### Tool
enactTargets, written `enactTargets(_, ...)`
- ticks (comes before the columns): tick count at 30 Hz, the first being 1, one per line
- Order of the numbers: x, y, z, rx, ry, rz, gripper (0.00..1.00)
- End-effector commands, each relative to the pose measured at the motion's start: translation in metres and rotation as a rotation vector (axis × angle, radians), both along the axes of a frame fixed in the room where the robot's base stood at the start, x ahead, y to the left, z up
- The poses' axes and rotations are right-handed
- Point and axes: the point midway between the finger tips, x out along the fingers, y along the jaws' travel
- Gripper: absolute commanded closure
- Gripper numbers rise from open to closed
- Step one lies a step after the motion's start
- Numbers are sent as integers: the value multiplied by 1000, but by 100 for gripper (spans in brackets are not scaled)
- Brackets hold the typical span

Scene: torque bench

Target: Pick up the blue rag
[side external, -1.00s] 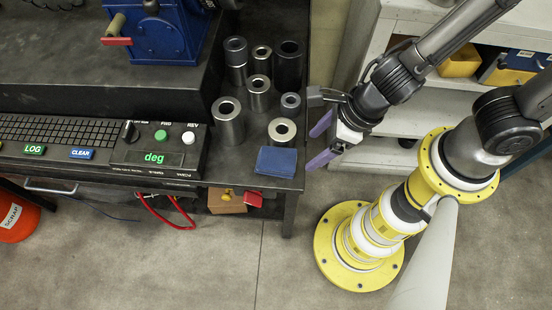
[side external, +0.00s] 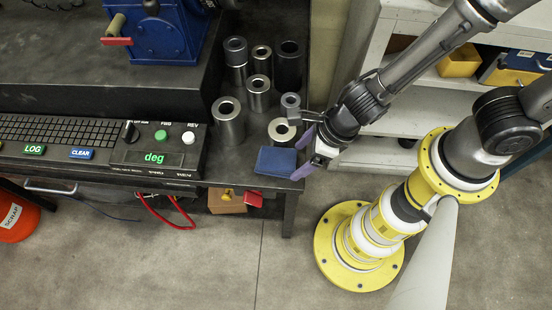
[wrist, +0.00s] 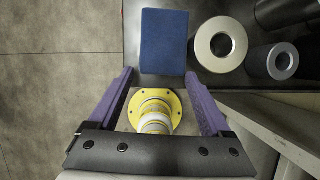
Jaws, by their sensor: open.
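The blue rag (side external: 276,161) is a small folded rectangle lying flat near the right front corner of the dark bench. In the wrist view the rag (wrist: 164,42) lies at the top middle, just beyond my fingertips. My gripper (side external: 304,153) has purple fingers and hangs by the bench's right edge, just right of the rag. In the wrist view my gripper (wrist: 158,75) is open, its fingers apart with nothing between them. Whether a fingertip touches the rag cannot be told.
Several metal sockets, one nearest the rag (side external: 282,132), stand behind it on the bench. A control box (side external: 155,146) with buttons sits to its left. A grey shelf (side external: 397,155) with yellow bins stands at the right. Bare floor shows in front of the bench.

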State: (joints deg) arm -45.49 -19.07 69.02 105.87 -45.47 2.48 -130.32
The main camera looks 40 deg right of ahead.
Motion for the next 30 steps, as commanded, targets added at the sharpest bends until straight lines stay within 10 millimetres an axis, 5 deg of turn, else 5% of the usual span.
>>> enactTargets(16,7,6,-20,0,0,-1,18)
enactTargets(27,6,6,-20,0,0,-1,80)
enactTargets(30,6,6,-20,0,0,-1,80)
